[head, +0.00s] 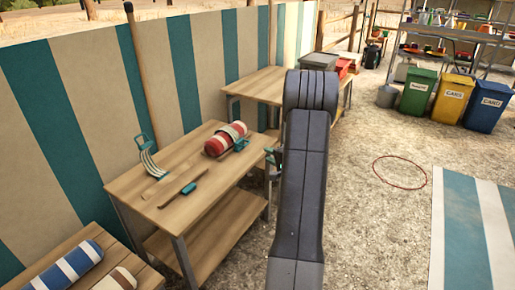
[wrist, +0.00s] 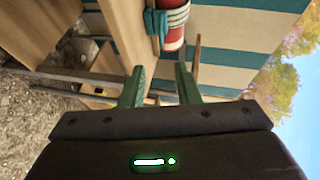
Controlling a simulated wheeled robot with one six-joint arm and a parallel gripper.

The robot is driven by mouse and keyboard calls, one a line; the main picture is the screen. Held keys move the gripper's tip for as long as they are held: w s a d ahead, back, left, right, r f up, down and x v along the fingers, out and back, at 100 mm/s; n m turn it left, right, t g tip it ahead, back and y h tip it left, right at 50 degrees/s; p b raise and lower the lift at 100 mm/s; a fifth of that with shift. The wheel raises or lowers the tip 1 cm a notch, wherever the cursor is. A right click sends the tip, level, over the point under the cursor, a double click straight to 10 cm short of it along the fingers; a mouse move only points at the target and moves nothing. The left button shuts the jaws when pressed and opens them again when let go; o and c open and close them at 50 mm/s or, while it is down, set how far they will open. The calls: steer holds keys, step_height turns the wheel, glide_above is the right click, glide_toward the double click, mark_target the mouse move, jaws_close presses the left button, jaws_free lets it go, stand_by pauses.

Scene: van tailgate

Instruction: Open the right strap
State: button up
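A red and white striped roll (head: 214,145) lies on the wooden table, with a pale strap (head: 235,130) around it. A teal buckle (head: 241,145) sits at its right side. In the wrist view, the roll (wrist: 173,38) is at the top, with the teal buckle (wrist: 157,22) and pale bands against it. My gripper (wrist: 160,86) is open, its two green fingers apart with nothing between them. In the head view, my gripper (head: 273,157) is right of the table, apart from the roll and partly hidden by my arm. I cannot tell whether the strap is fastened.
The table (head: 205,172) also holds a teal-ended item with pale bands (head: 151,163) and a slim brown item (head: 175,196). A blue striped roll (head: 77,263) lies on a nearer table. A striped fence (head: 90,85) stands behind. Open ground lies to the right.

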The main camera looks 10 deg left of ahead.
mark_target(247, 144)
steer(key=b+x, duration=0.3)
steer(key=x, duration=1.1)
steer(key=shift+s+a+r+b, duration=0.1)
steer(key=shift+r+b, duration=0.1)
steer(key=shift+b, duration=0.2)
steer(key=shift+c, duration=0.2)
jaws_close()
